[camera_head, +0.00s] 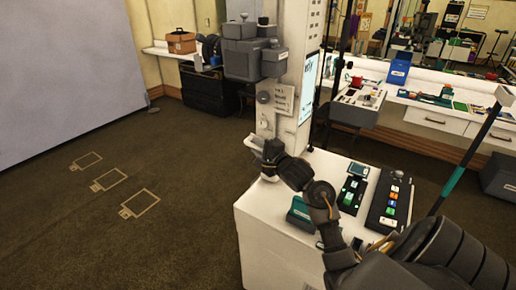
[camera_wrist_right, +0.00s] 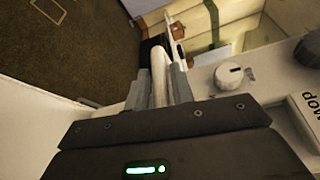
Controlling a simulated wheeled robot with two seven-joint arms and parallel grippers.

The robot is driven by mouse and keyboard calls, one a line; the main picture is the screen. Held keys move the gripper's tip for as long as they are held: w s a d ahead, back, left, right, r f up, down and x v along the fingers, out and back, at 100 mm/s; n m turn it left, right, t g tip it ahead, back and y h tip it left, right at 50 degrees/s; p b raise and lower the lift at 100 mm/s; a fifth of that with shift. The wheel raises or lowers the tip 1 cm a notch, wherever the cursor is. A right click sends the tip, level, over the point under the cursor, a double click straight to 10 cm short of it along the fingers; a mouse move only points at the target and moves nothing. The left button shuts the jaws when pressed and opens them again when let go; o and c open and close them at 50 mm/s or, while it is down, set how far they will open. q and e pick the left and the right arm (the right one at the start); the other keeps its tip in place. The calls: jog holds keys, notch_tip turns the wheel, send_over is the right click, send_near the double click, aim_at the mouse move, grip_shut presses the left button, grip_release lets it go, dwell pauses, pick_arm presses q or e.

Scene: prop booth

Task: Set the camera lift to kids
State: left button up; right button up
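The camera lift is a white column (camera_head: 294,60) with grey camera boxes (camera_head: 252,58) on its left side. A small text sign (camera_head: 283,98) is on the column; its lines are too small to read surely. A pale handle (camera_head: 252,144) sticks out at the column's lower left. My right gripper (camera_head: 270,160) is at this handle. In the right wrist view, the fingers (camera_wrist_right: 160,92) close on both sides of the white handle bar (camera_wrist_right: 160,68), with no clear gap. A white knob (camera_wrist_right: 229,75) is on the panel to the right. My left gripper is out of view.
A white cabinet (camera_head: 262,250) stands below my right arm, with a teal-fronted device (camera_head: 300,214) and button panels (camera_head: 391,200) on top. Taped frames (camera_head: 138,203) mark the open floor at left. A white counter (camera_head: 440,102) runs behind.

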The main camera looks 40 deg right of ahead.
grip_shut()
notch_tip(320, 180, down, 4)
jog(key=shift+f, duration=0.2)
jog(key=shift+o, duration=1.8)
grip_release()
